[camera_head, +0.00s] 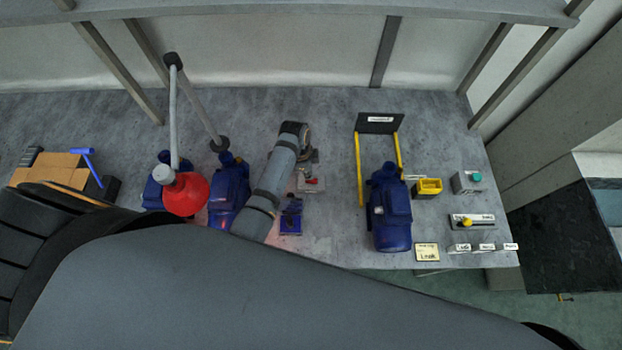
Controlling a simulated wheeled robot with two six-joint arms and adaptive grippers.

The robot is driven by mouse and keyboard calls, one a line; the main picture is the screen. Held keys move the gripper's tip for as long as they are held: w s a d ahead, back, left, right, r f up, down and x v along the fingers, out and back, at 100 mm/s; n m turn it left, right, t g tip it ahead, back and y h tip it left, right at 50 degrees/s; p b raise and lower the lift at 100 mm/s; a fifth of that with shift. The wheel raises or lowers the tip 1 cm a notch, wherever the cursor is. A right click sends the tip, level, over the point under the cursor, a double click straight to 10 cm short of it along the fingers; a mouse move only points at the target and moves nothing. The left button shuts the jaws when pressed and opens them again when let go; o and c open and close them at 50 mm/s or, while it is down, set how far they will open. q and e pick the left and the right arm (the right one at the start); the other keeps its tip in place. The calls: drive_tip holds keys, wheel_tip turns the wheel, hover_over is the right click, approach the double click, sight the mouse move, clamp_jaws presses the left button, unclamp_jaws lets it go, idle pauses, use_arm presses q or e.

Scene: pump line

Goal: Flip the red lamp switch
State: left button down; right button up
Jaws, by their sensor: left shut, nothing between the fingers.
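A small grey box (302,187) with a red switch (312,182) on it sits on the bench near the middle. My left gripper (308,171) is shut and empty, pointing down right at the switch box. Whether its fingertips touch the switch I cannot tell. The gripper and wrist partly cover the box. The switch's position is too small to read. A lamp with a red shade (186,195) and a jointed grey arm stands to the left. My right gripper is out of view.
A blue pump (229,192) stands left of my forearm, and another (391,212) stands to the right by a yellow-posted frame (359,170).

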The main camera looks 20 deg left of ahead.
use_arm(q)
drive_tip(key=shift+f+b, duration=0.65)
drive_tip(key=shift+f, duration=0.6)
idle(0.6)
wheel_tip(320, 180, up, 3)
drive_tip(key=p, duration=0.3)
drive_tip(key=shift+r, duration=2.05)
